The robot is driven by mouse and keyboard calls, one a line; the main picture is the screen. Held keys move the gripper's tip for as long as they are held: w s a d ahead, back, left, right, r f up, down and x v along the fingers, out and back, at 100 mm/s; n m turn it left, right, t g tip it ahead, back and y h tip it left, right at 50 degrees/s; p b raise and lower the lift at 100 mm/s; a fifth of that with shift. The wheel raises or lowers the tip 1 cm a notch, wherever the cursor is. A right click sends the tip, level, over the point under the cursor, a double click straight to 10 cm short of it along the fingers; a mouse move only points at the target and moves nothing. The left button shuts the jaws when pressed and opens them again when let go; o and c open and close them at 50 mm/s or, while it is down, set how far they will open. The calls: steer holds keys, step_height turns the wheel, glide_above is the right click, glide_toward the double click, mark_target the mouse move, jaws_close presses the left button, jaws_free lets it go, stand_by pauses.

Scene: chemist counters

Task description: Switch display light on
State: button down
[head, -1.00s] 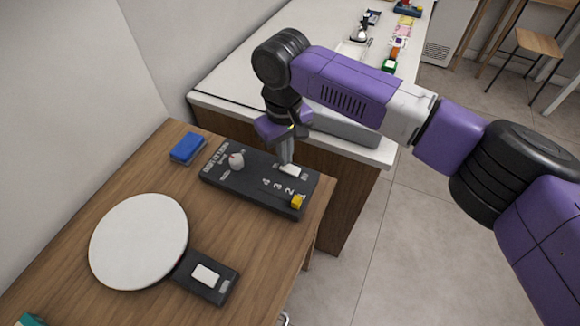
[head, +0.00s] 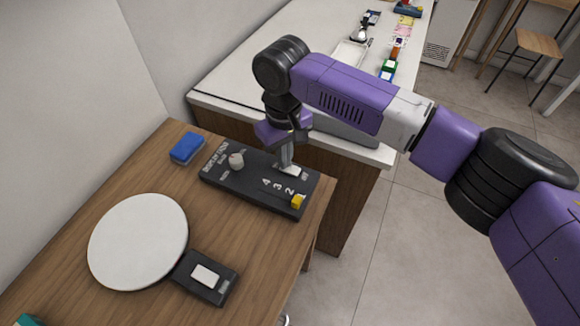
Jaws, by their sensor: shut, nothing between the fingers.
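A black control panel (head: 225,178) lies on the wooden table, with white lettering that seems to read "DISPLAY" on its left side. It carries a round white knob (head: 236,160), a white rocker switch (head: 291,169) near its far right edge, and a yellow slider (head: 298,201) beside the numbers. My gripper (head: 286,168) points down at the white switch, with its fingers shut and empty. The fingertips are at the switch and partly cover it. I cannot tell for certain whether they touch it or which way it is tilted.
A round white plate device (head: 138,241) with a white button (head: 206,276) is on the near part of the wooden table (head: 240,262). A white-topped counter (head: 240,75) with several small items stands behind.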

steer(key=shift+f, duration=0.2)
step_height(320, 180, up, 7)
steer(key=p, duration=0.7)
stand_by(0.4)
stand_by(0.4)
